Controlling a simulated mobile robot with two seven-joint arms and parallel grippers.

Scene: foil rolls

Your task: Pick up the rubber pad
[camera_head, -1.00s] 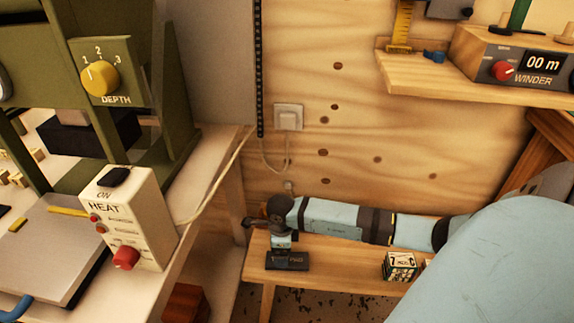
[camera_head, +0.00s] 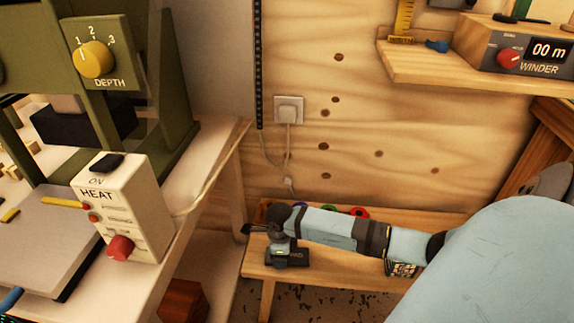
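The rubber pad (camera_head: 299,258) is a small dark block with pale lettering, partly readable as "PAD". It lies on the low wooden bench (camera_head: 345,276). My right arm comes in from the right, and its gripper (camera_head: 281,260) points down at the pad's left part, covering some of the lettering. The fingertips are at or just above the pad; I cannot tell whether they touch it or how far apart they are. My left gripper is not in view.
A patterned box (camera_head: 402,269) is partly hidden under my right arm. Coloured rolls (camera_head: 358,211) lie behind the forearm on the bench. The heat control box (camera_head: 125,210) stands on the table at left. A wooden wall (camera_head: 390,120) closes the back.

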